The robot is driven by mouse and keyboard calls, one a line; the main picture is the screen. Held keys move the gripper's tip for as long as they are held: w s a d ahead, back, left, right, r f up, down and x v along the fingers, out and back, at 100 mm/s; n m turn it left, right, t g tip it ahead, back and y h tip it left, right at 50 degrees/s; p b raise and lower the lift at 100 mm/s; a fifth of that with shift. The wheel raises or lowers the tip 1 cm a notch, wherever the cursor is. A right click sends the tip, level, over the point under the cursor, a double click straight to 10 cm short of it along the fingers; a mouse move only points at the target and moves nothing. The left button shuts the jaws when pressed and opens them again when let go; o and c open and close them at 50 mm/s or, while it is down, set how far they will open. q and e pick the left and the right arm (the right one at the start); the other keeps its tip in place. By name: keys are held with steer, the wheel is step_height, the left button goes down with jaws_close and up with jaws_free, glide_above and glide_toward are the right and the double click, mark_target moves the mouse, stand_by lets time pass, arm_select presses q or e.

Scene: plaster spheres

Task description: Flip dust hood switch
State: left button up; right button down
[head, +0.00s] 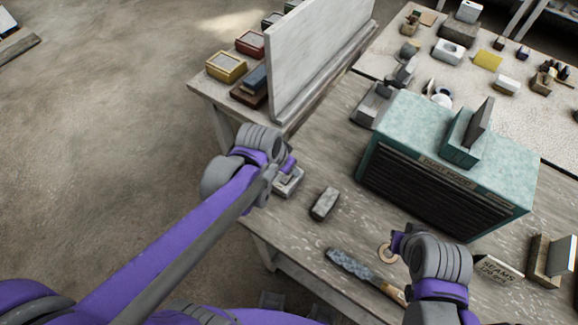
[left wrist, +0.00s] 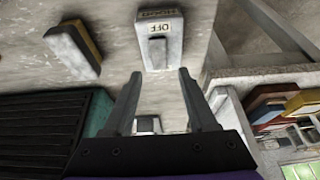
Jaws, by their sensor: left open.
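The dust hood (head: 432,172) is a teal box with a dark slatted front, standing on the table. The hood switch (head: 288,183) is a small pale box at the table's left side. In the left wrist view the switch (left wrist: 160,38) shows a label reading "OFF" upside down and a grey raised lever. My left gripper (head: 284,166) is right at the switch in the head view. In the left wrist view its two fingers (left wrist: 158,78) are apart and empty, their tips just short of the switch. My right gripper (head: 398,245) is over the table's front; its fingers are mostly hidden.
A grey block (head: 325,204) lies between the switch and the hood. An upright pale board (head: 315,55) stands behind the switch. A labelled block (head: 497,268) sits at right.

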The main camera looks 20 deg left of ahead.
arm_select(q)
steer(key=v, duration=0.8)
steer(key=shift+p, duration=0.45)
